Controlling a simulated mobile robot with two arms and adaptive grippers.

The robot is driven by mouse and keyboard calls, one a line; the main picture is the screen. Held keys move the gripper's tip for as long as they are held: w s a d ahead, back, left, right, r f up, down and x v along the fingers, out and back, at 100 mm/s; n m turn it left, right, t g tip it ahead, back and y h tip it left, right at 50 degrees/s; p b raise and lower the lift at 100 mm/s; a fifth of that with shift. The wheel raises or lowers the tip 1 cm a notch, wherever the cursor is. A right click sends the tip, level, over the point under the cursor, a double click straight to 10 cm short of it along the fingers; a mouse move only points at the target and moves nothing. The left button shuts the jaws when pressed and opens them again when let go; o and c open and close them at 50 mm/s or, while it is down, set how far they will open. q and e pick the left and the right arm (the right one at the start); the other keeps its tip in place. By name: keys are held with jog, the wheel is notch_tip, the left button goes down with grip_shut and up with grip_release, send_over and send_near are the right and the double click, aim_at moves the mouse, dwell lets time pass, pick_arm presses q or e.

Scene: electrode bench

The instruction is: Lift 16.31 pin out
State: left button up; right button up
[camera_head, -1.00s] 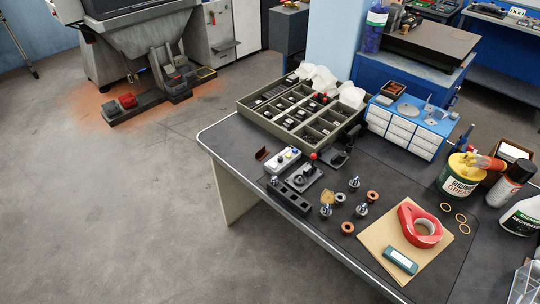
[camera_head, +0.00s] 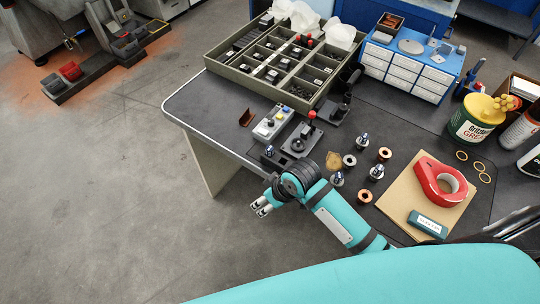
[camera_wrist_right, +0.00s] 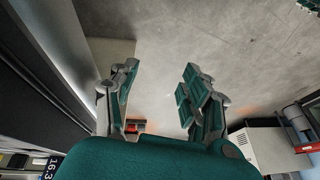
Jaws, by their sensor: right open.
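My right gripper (camera_head: 260,207) hangs over the floor just off the bench's near left edge, its fingers pointing down-left. In the right wrist view the jaws (camera_wrist_right: 160,100) stand apart with nothing between them. A dark label starting "16.3" (camera_wrist_right: 50,166) shows at that view's lower left, cut by the frame. On the bench, a dark block (camera_head: 268,158) at the front edge is mostly hidden behind my right arm. Several small metal pins, one here (camera_head: 363,141), stand nearby; I cannot tell which is the 16.31 pin. My left gripper is out of view.
A grey compartment tray (camera_head: 230,75) and a blue drawer unit (camera_head: 405,70) stand at the back.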

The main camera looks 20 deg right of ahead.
jog(key=w+a+r+n, duration=0.3)
jog(key=w+r, duration=0.3)
notch_tip(320, 180, up, 20)
jog(key=n+g+h+b, duration=0.2)
jog(key=n+g+h, duration=0.1)
jog(key=n, duration=0.2)
send_over(270, 148)
jog(key=f, duration=1.1)
jog(key=shift+w+f, duration=0.2)
jog(key=shift+w, duration=0.05)
jog(key=shift+s+f+p, duration=0.2)
jog(key=shift+f+p, duration=0.35)
jog(key=shift+f, duration=2.15)
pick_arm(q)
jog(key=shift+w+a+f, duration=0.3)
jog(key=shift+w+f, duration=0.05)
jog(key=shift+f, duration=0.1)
pick_arm(e)
jog(key=shift+c, duration=0.4)
grip_shut()
